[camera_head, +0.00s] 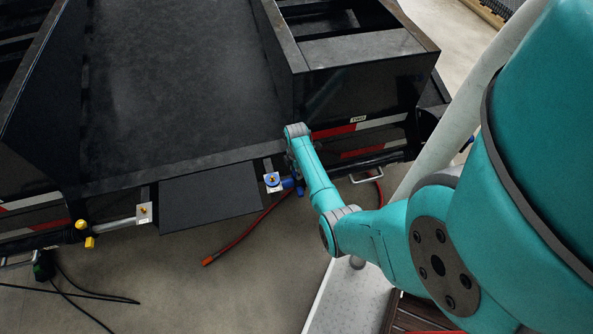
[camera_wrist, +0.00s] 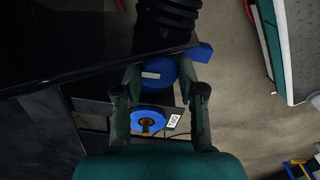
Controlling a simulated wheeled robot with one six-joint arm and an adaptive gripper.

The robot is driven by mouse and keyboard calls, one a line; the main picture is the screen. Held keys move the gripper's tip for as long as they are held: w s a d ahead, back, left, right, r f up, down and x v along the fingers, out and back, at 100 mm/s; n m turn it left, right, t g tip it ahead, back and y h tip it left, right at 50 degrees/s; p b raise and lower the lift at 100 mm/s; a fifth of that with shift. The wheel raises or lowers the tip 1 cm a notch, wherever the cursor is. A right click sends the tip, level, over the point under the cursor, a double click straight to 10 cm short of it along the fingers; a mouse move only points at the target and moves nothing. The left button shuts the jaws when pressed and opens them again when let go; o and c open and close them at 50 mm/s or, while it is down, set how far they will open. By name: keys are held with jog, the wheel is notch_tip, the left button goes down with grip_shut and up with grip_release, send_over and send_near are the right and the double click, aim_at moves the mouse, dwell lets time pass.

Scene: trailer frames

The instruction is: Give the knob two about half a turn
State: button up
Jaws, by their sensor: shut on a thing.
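In the wrist view, a round blue knob (camera_wrist: 160,73) with a white stripe sits between the two fingers of my gripper (camera_wrist: 159,77). The fingers are shut on its sides. I take it for knob two. A blue ring with a brass centre (camera_wrist: 148,119) lies nearer the palm, beside a small printed label (camera_wrist: 173,121). In the head view, my gripper (camera_head: 298,178) is at the trailer frame's end, partly hidden by my wrist. Blue parts (camera_head: 288,183) show beside it, and a blue disc on a pale plate (camera_head: 272,181) is just left.
A "TWO" label (camera_head: 358,119) is on the dark trailer frame (camera_head: 365,85). A yellow knob (camera_head: 81,225) and a pale plate (camera_head: 144,213) are on the left trailer frame. A red hose (camera_head: 245,233) lies on the floor. A black ribbed part (camera_wrist: 168,20) is just beyond the knob.

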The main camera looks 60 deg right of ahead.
aim_at(296, 172)
jog(key=m, duration=0.4)
jog(key=shift+m, duration=0.4)
jog(key=o, duration=1.1)
notch_tip(296, 172, up, 12)
